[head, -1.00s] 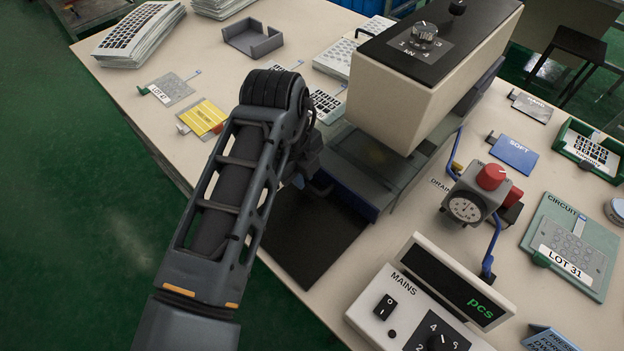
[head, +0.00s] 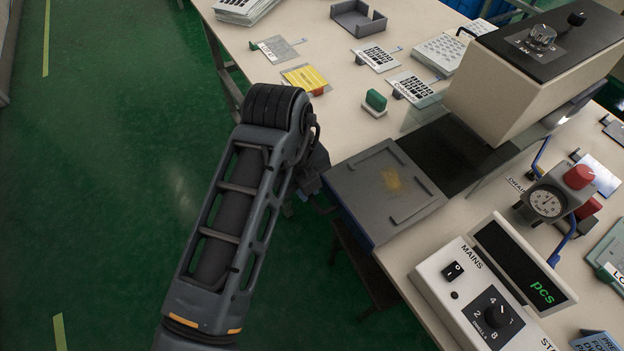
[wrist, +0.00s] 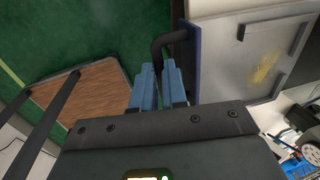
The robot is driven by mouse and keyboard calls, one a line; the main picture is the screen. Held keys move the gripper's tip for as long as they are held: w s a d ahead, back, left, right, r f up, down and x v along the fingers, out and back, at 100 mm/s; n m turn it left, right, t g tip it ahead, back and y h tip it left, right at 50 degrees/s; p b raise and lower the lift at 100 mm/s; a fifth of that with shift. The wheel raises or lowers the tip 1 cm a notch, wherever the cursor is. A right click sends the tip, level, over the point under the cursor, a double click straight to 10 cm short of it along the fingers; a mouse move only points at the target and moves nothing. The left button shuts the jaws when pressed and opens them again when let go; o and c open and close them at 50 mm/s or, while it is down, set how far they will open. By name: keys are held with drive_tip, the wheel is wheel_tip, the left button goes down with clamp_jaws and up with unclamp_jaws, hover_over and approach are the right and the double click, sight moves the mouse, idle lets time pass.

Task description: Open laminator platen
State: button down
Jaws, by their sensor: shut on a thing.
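The laminator's grey platen (head: 375,220) is drawn out from under the beige press head (head: 530,90) and sits at the table's front edge. A yellowish mark lies in its middle, with raised bars along two sides. In the wrist view the platen (wrist: 225,60) is at the upper right, with a blue front edge and a black bent handle (wrist: 167,42). My gripper (wrist: 158,76) has its blue fingers closed around this handle. In the head view my arm mostly hides the gripper and handle.
A dark bed (head: 440,155) lies bare between platen and press head. A mains box (head: 470,300) and a gauge unit (head: 550,205) stand to the right. Keypad cards and a green-handled block (head: 375,102) lie behind. Green floor is open at left; a brown-topped stool (wrist: 85,90) stands below.

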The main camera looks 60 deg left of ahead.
drive_tip(key=c, duration=1.2)
unclamp_jaws()
drive_tip(key=shift+o, duration=0.2)
drive_tip(key=shift+r, duration=0.1)
wheel_tip(320, 180, up, 8)
drive_tip(key=s+b, duration=0.1)
drive_tip(key=shift+s+f, duration=0.15)
drive_tip(key=shift+f, duration=0.1)
drive_tip(key=shift+s, duration=0.1)
